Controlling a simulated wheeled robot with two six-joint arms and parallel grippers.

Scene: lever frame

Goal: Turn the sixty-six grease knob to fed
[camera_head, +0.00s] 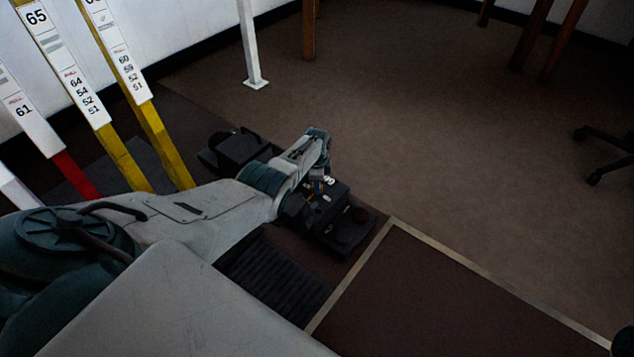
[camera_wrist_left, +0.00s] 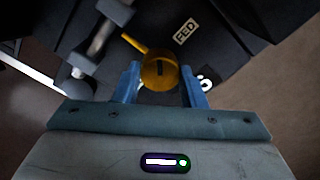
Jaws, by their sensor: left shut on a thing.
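The grease knob (camera_wrist_left: 158,73) is a round brass-yellow knob with a dark slot, seen in the left wrist view. A yellow pointer (camera_wrist_left: 134,43) sticks out from it toward the upper left. The white FED label (camera_wrist_left: 186,31) lies above and right of the knob, and the pointer is not on it. My left gripper (camera_wrist_left: 160,82) has its blue fingers on both sides of the knob, shut on it. In the head view my left gripper (camera_head: 318,180) is over the dark box and mostly hides the knob. A white number plate (camera_wrist_left: 205,82) is partly hidden by a finger.
Yellow and red levers with white number plates (camera_head: 88,88) stand at the left. A dark box part (camera_head: 348,228) lies right of the gripper. A brown panel with a pale edge (camera_head: 440,290) fills the lower right. Open floor (camera_head: 450,130) lies beyond.

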